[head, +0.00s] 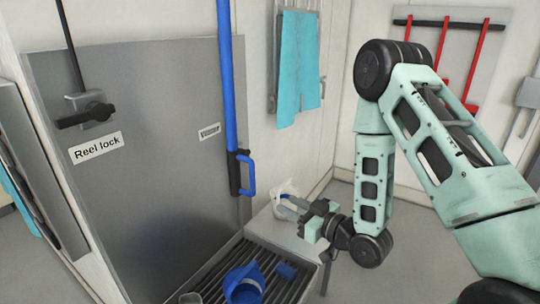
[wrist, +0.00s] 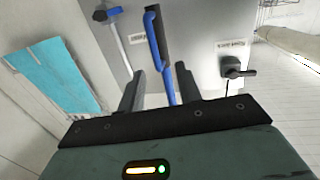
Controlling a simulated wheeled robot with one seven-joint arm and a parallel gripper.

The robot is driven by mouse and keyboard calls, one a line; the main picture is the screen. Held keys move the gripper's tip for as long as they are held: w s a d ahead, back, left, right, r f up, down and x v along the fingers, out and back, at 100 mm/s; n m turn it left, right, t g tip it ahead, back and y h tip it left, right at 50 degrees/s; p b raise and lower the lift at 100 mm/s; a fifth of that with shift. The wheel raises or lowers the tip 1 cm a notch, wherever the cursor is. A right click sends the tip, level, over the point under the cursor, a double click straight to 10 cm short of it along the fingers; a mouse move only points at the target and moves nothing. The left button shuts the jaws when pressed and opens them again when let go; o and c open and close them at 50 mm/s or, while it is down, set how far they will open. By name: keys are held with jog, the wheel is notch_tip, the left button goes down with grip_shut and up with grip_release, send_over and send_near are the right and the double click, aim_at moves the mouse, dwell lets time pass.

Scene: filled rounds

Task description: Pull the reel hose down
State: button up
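The blue reel hose (head: 227,80) hangs down in front of the grey panel, with a black fitting and a blue loop handle (head: 248,174) at its lower end. In the wrist view the handle (wrist: 155,38) appears beyond my fingers, roughly between them in the picture. My gripper (head: 292,207) is to the right of and a little below the handle in the head view, apart from it. In the wrist view my gripper (wrist: 161,88) has its two dark fingers spread, with nothing held.
The reel lock lever (head: 86,116) is on the panel's left, above its label. A grated sink (head: 215,272) holds a blue jug (head: 244,284). A whitish item (head: 290,188) stands near my fingers. Turquoise cloth (head: 297,65) hangs behind; red-handled tools (head: 480,50) hang at right.

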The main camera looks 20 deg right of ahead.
aim_at(254, 178)
jog(key=b, duration=0.3)
jog(key=w+b, duration=0.1)
jog(key=b, duration=0.2)
jog(key=w+b, duration=0.1)
jog(key=b, duration=0.3)
jog(key=shift+w+d+r+t, duration=0.1)
jog(key=shift+d+r+t, duration=0.15)
jog(key=shift+t, duration=0.15)
jog(key=shift+b, duration=0.55)
jog(key=shift+m, duration=0.3)
jog(key=x, duration=0.4)
jog(key=p+x, duration=0.1)
jog(key=x, duration=0.8)
jog(key=shift+w+r, duration=0.2)
jog(key=shift+r, duration=0.15)
jog(key=shift+w+a+f+p, duration=0.1)
jog(key=shift+w+a+p, duration=0.2)
jog(key=shift+w, duration=0.25)
